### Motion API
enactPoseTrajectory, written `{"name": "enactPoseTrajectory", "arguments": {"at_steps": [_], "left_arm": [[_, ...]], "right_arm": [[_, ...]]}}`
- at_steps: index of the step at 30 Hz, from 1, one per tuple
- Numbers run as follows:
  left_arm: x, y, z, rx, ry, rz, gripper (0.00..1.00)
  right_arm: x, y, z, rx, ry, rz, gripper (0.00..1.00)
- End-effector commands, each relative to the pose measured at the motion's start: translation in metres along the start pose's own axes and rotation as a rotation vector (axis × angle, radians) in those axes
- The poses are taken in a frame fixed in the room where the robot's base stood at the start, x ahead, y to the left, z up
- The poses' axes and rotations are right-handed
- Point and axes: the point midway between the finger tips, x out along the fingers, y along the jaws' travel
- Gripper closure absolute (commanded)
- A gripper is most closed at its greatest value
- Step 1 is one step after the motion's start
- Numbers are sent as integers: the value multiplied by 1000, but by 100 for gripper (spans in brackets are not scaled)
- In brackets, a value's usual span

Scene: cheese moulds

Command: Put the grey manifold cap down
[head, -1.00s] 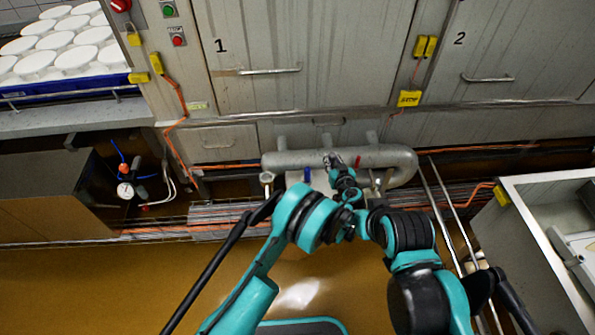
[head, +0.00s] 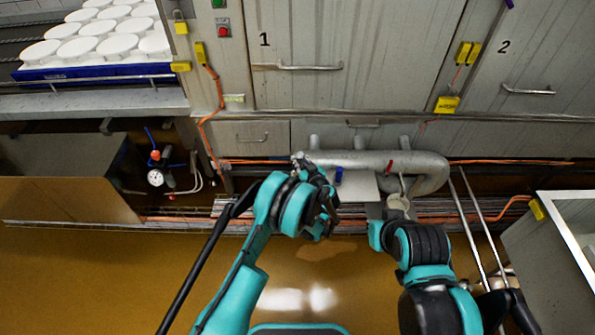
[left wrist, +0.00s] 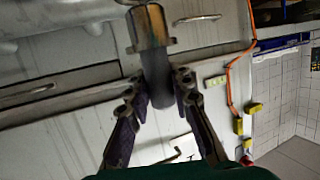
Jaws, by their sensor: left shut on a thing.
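My left gripper (head: 300,160) is at the left end of the grey pipe manifold (head: 355,160) in the head view. The left wrist view shows its two dark fingers (left wrist: 160,88) closed around the grey manifold cap (left wrist: 157,88), a plain grey cylinder. A metal fitting with a flange (left wrist: 150,28) lies in line with the cap, just beyond the fingertips. I cannot tell whether the two are joined. In the head view my left wrist hides the cap.
The manifold has a blue handle (head: 338,175), a red handle (head: 390,168) and a round-ended pipe (head: 398,203). Cabinet doors stand behind. A pressure gauge (head: 155,178) is to the left, and a pale-rimmed metal cabinet (head: 570,235) to the right. The brown floor is clear.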

Motion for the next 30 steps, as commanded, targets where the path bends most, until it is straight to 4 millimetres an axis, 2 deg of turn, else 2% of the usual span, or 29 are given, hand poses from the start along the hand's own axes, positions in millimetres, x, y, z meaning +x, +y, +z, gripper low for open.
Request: {"name": "enactPoseTrajectory", "arguments": {"at_steps": [5, 13, 24, 25, 26, 27, 30], "left_arm": [[8, -6, 6, 1, 0, 1, 100], [19, -5, 42, 1, 0, 1, 100], [20, -5, 44, 1, 0, 1, 100], [20, -5, 44, 0, 0, 1, 71], [20, -5, 43, 0, 0, 1, 63], [20, -5, 43, 0, -1, 1, 58], [19, -5, 43, 0, -1, 1, 58]], "right_arm": [[4, 0, 3, 0, 0, 0, 100], [20, 0, 14, 0, 0, 0, 100], [18, 0, 13, 0, 0, 0, 100], [18, 0, 13, 0, 0, 0, 100], [18, 0, 13, 0, 0, 0, 100], [18, 0, 13, 0, 0, 0, 100], [18, 0, 13, 0, 0, 0, 100]]}}
